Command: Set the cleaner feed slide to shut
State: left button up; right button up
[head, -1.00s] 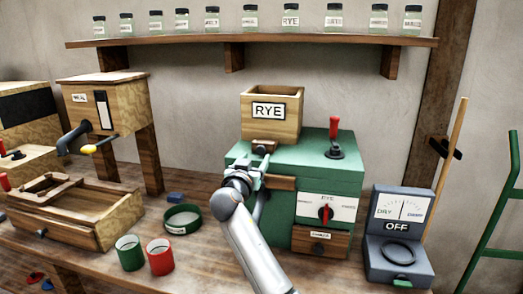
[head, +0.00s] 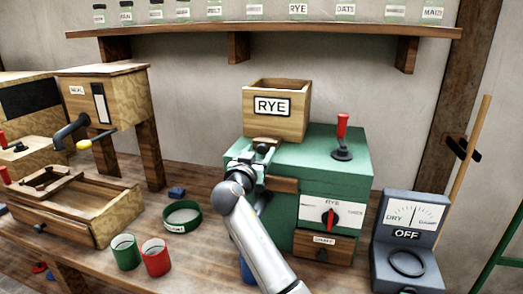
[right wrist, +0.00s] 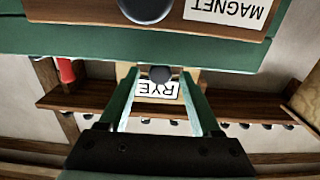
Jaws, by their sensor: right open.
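The green cleaner (head: 335,165) stands on the bench with the wooden RYE hopper (head: 290,88) on top. Below the hopper is a wooden strip with a dark round knob (head: 263,148), which looks like the feed slide; its setting cannot be read. The knob (right wrist: 160,75) also shows in the right wrist view, upside down below the RYE label (right wrist: 157,89). My right gripper (head: 254,158) is open at the cleaner's front left. In the wrist view its fingers (right wrist: 157,82) lie either side of the knob; contact cannot be made out. My left gripper is not in view.
A dial marked RYE (head: 330,215) and a red-handled lever (head: 342,135) are on the cleaner. A drawer labelled MAGNET (right wrist: 90,10) is close to the gripper. A grey OFF meter (head: 408,235) stands right. Green and red cups (head: 156,257) stand left of my arm.

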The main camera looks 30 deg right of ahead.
dwell(0.3)
grip_shut()
dwell(0.4)
dwell(0.9)
